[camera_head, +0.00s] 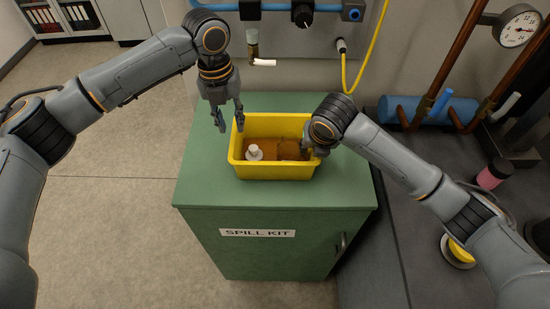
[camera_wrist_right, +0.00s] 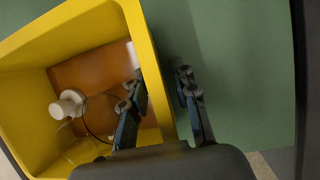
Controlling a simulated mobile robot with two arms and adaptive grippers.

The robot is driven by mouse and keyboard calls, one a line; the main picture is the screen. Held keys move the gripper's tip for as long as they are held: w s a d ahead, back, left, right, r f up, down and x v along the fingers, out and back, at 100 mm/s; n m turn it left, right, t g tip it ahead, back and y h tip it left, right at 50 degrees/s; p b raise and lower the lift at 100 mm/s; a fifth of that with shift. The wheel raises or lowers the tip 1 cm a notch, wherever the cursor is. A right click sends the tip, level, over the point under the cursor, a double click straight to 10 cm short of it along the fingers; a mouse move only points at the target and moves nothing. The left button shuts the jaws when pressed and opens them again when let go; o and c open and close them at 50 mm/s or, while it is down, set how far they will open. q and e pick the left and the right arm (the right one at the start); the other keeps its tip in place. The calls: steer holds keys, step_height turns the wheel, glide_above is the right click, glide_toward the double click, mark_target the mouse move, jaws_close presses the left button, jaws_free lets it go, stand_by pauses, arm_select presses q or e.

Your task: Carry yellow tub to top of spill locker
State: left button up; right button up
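The yellow tub (camera_head: 275,172) rests on the green top of the spill locker (camera_head: 330,192), labelled SPILL KIT. Inside it are a white-topped item (camera_head: 254,152) and a brown surface. My left gripper (camera_head: 228,122) is open, fingers pointing down, just above and beside the tub's back left corner. My right gripper (camera_head: 312,152) is at the tub's right wall, its fingers mostly hidden by the wrist in the head view. In the right wrist view the fingers straddle the tub's wall (camera_wrist_right: 160,75), one inside and one outside, with a gap showing outside.
A blue pipe with valves (camera_head: 302,14) and a hanging yellow hose (camera_head: 366,60) are behind the locker. Floor at left is clear.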

steer(key=v, duration=1.2)
